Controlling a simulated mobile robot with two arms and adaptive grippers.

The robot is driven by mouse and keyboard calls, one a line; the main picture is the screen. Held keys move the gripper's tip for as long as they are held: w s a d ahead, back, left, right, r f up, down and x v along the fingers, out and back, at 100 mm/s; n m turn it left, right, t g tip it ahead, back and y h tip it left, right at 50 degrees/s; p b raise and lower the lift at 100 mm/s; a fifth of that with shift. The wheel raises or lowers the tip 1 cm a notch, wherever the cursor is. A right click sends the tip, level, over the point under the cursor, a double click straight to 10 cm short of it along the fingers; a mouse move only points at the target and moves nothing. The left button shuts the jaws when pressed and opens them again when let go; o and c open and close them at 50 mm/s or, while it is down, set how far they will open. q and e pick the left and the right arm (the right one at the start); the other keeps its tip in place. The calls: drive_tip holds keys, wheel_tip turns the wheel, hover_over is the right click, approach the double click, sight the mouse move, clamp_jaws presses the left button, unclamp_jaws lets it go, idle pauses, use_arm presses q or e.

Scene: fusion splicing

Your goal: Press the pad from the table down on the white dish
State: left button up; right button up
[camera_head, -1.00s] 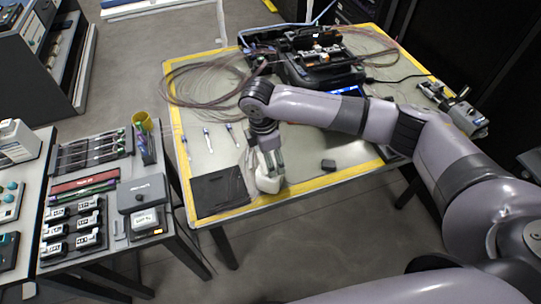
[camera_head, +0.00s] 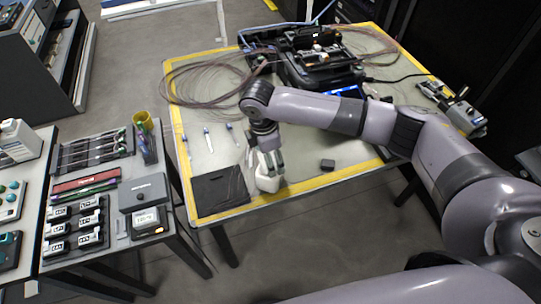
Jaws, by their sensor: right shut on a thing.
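My right gripper (camera_head: 269,171) points down over the front edge of the table, its fingers closed. A small white thing, which looks like the white dish (camera_head: 266,183), shows directly under and around the fingertips. The pad is too small and too hidden by the fingers to make out apart from it. I cannot tell whether the pad touches the dish. My left gripper is not in view.
A black mat (camera_head: 219,190) lies left of the gripper and a small dark block (camera_head: 327,164) to its right. Several thin tools lie behind the mat. The splicing machine (camera_head: 318,62) and coiled fibre (camera_head: 205,80) fill the back of the table (camera_head: 300,185).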

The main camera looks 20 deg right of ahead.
drive_tip(key=shift+f, duration=0.55)
idle(0.4)
wheel_tip(320, 180, up, 6)
drive_tip(key=p, duration=0.7)
drive_tip(key=shift+r, duration=0.1)
idle(0.5)
